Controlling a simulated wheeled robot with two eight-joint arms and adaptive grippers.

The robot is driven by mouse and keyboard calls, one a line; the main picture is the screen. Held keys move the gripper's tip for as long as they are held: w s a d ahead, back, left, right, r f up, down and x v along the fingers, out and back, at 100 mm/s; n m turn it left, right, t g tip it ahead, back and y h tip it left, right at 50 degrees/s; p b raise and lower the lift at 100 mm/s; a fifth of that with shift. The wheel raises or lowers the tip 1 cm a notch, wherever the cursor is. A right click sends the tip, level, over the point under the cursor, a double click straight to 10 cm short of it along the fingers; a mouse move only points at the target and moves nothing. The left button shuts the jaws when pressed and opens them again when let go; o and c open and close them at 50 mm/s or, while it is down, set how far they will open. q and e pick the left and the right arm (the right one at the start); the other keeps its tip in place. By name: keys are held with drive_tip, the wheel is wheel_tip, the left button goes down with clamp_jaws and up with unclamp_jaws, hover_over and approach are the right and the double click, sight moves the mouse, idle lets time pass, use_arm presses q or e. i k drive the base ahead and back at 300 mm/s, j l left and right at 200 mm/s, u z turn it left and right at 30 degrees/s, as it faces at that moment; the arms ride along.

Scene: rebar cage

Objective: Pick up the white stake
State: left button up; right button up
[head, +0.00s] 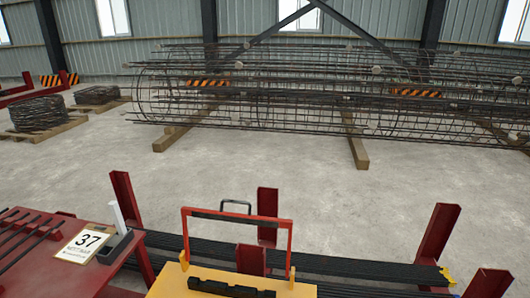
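A thin white stake (117,203) stands slightly tilted at the right side of the red table (60,283), at the lower left of the head view. Its lower end meets a small grey holder (116,248); whether it sits inside the holder or behind it I cannot tell. Neither of my grippers shows in the head view, so nothing is seen holding the stake.
A white card marked 37 (86,243) and dark bars (30,240) lie beside the stake. A yellow piece with a red frame (237,215) stands right of the table, before red posts and black rebar (370,270). The rebar cage (300,95) lies beyond clear floor.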

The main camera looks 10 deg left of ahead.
sight(116, 214)
drive_tip(key=k+u, duration=0.1)
drive_tip(key=u, duration=0.3)
drive_tip(key=k+l+u, duration=0.1)
drive_tip(key=u, duration=0.25)
drive_tip(key=k+u, duration=0.2)
drive_tip(key=u, duration=0.2)
drive_tip(key=k+j+u, duration=0.1)
drive_tip(key=u, duration=0.25)
drive_tip(key=i+j, duration=0.1)
drive_tip(key=j, duration=0.4)
drive_tip(key=i+j, duration=0.2)
drive_tip(key=i+j+z, duration=0.1)
drive_tip(key=j, duration=0.35)
drive_tip(key=i+j, duration=0.25)
drive_tip(key=i+j+z, duration=0.1)
drive_tip(key=j, duration=0.3)
drive_tip(key=i+j, duration=0.25)
drive_tip(key=j, duration=0.15)
drive_tip(key=i+j+z, duration=0.1)
drive_tip(key=j, duration=0.25)
drive_tip(key=i+j, duration=0.25)
drive_tip(key=j+z, duration=0.05)
drive_tip(key=j, duration=0.05)
